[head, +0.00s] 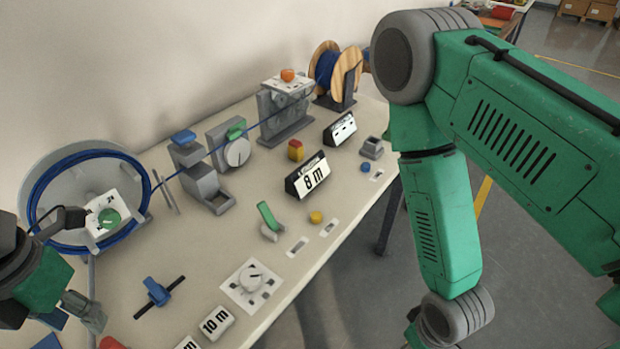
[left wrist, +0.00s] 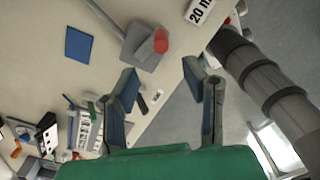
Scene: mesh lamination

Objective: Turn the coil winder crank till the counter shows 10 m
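The coil winder (head: 38,185) stands at the left of the bench in the head view, a pale disc with blue cable wound round it. A white plate with a green knob (head: 109,218) sits at its middle. A dark bent piece (head: 68,216) reaches its left side; I cannot tell whether it is the crank. The counter (head: 311,177) reads 8 m. My left gripper (head: 82,312) is low at the left, below the winder and apart from the green knob. In the left wrist view its fingers (left wrist: 160,76) are spread with nothing between them. My right gripper is out of view.
A cable reel (head: 346,80) stands at the back. Guides and a grey dial unit (head: 234,148) line the cable's path. A blue-handled switch (head: 158,291), a dial plate (head: 251,284) and a 10 m tile (head: 217,323) lie in front. A red knob (left wrist: 160,40) shows below my left gripper.

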